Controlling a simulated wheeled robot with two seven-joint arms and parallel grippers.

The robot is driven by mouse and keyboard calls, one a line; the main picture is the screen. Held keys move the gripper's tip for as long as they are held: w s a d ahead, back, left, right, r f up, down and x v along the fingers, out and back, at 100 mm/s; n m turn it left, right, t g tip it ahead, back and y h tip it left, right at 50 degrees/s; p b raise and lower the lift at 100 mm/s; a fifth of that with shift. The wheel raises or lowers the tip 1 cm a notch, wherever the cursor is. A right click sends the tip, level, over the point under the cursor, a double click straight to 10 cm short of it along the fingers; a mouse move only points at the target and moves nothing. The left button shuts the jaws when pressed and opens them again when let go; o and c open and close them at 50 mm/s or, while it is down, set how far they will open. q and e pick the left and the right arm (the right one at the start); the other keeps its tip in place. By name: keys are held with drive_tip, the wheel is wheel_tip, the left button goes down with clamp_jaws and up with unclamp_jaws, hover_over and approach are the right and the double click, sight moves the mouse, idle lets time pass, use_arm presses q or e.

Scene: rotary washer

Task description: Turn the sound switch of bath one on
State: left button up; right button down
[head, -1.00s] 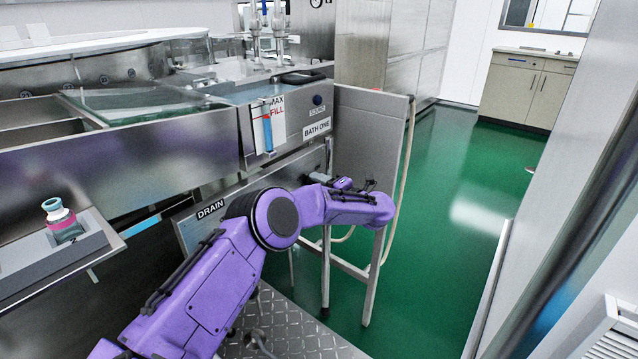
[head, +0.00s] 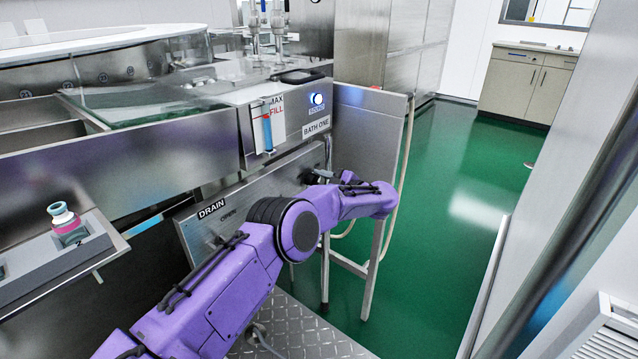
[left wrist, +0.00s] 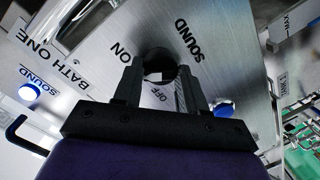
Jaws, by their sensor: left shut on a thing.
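In the left wrist view, a dark round sound switch knob (left wrist: 157,60) sits on a metal panel (left wrist: 205,30) marked SOUND, ON and OFF. My left gripper (left wrist: 160,78) is shut on the knob, with one finger on each side. The fingers partly hide the panel. The round sound light (head: 317,99) above the BATH ONE label (head: 316,126) glows blue. It also glows in the left wrist view (left wrist: 29,93). My right gripper is not in view.
A panel marked DRAIN (head: 211,209) lies left of my arm. A steel side plate on legs (head: 368,140) with a hose stands just right of it. The green floor (head: 470,190) further right is clear.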

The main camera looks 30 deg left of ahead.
use_arm(q)
drive_tip(key=shift+f+m+g, duration=0.1)
drive_tip(key=shift+m+g, duration=0.2)
drive_tip(key=shift+m, duration=0.6)
drive_tip(key=o, duration=1.1)
drive_tip(key=shift+c, duration=0.2)
drive_tip(key=shift+d, duration=0.1)
drive_tip(key=d+r+b, duration=0.1)
drive_tip(key=d, duration=0.9)
drive_tip(key=shift+s+d+r, duration=0.15)
drive_tip(key=shift+s+r, duration=0.1)
drive_tip(key=shift+s, duration=0.15)
